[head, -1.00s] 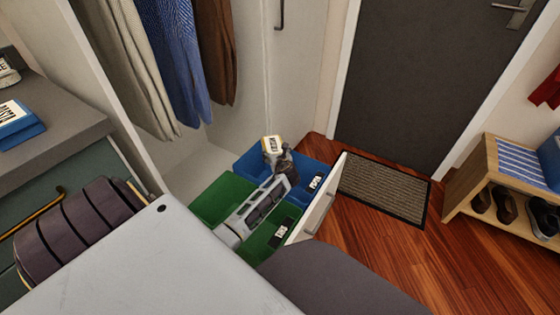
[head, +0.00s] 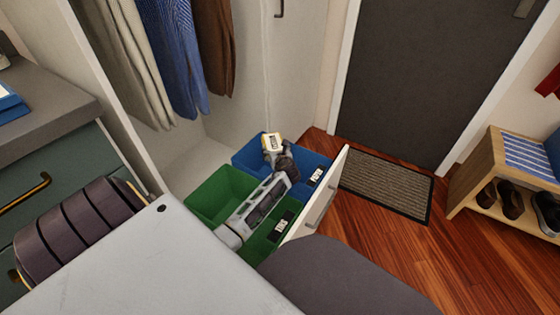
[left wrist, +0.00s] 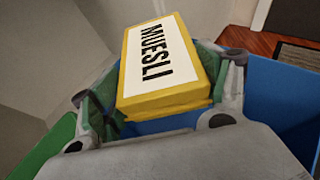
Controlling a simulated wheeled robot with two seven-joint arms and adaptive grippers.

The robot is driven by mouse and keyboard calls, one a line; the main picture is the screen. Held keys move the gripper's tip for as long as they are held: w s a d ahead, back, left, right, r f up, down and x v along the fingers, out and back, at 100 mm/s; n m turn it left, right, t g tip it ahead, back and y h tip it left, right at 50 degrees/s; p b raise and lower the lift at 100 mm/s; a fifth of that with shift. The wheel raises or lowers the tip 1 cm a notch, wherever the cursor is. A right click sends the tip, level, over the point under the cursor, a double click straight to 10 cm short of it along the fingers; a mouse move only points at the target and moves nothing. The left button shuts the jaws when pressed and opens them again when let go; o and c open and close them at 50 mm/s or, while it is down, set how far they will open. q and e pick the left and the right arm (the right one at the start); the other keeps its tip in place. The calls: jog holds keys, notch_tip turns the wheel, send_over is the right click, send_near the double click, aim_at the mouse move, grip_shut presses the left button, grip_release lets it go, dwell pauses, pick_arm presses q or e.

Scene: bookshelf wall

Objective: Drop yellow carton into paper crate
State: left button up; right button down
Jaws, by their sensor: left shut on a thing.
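The yellow carton (head: 271,141) has a white label; in the left wrist view the carton (left wrist: 160,65) reads MUESLI. My left gripper (head: 277,154) is shut on it, with a finger on each side in the left wrist view (left wrist: 160,88). The carton is tilted and appears over the blue crate (head: 309,160), near its back left part; its exact height above the crate is hard to tell. The blue crate also shows at the right of the left wrist view (left wrist: 280,90). Its front label is too small to read. My right gripper is not in view.
A green crate (head: 213,190) sits in front of the blue one, under my left arm. Both are in a pulled-out drawer with a white front (head: 325,190). Hanging clothes (head: 185,60) are behind to the left. A doormat (head: 385,185) lies on the floor to the right.

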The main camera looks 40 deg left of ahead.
pick_arm(q)
jog(key=shift+f, duration=0.15)
dwell(0.3)
jog(key=o, duration=1.1)
jog(key=shift+v, duration=6)
jog(key=shift+f, duration=0.1)
jog(key=shift+s, duration=0.15)
